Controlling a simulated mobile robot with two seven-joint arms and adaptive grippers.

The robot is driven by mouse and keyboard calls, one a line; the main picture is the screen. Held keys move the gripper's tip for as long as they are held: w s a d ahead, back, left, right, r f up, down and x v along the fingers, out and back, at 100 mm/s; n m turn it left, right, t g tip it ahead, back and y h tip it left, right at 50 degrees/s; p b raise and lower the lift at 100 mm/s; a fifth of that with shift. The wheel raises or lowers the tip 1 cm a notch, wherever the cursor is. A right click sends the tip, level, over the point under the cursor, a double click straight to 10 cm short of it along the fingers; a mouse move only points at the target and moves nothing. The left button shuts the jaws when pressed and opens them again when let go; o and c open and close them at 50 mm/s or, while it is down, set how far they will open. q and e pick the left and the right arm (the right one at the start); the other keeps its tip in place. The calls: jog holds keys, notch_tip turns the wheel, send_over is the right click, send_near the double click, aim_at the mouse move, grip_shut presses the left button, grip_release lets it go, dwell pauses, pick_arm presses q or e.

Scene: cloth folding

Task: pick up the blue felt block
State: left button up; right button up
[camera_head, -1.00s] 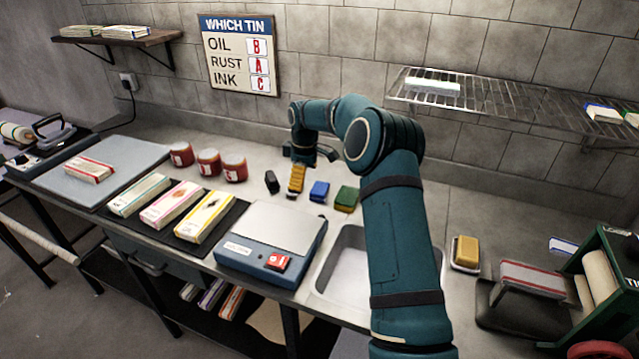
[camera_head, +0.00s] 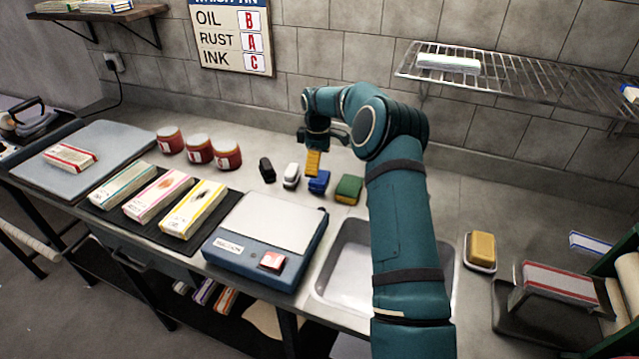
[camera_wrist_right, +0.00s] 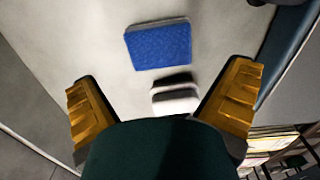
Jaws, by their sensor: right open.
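The blue felt block (camera_head: 319,184) lies on the grey counter, between a white-topped dark block (camera_head: 291,175) and a green-and-yellow block (camera_head: 348,189). My right gripper (camera_head: 313,164) is above the counter, close to the blue block in the picture, with yellow fingers pointing down. In the right wrist view the gripper (camera_wrist_right: 160,99) is open and empty. There the blue block (camera_wrist_right: 159,46) lies beyond the fingertips, near the top of the picture and not between them. The white-topped block (camera_wrist_right: 175,94) shows nearer, between the fingers. My left gripper is out of view.
A black block (camera_head: 266,169) and several red-brown tins (camera_head: 199,150) stand to the left. A scale (camera_head: 268,226) and the sink (camera_head: 345,258) are in front. A wire shelf (camera_head: 520,78) hangs at the right. A yellow sponge (camera_head: 482,246) sits right of my arm.

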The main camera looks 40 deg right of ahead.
aim_at(319, 177)
jog(key=shift+s+d+f+b, duration=0.1)
jog(key=shift+f+b, duration=0.25)
jog(key=shift+f, duration=1.15)
jog(key=shift+s+d+f+b, duration=0.1)
jog(key=shift+f+b, duration=0.25)
jog(key=shift+f, duration=1.15)
jog(key=shift+a, duration=0.1)
jog(key=shift+r, duration=0.1)
jog(key=shift+c, duration=0.3)
jog(key=c, duration=0.9)
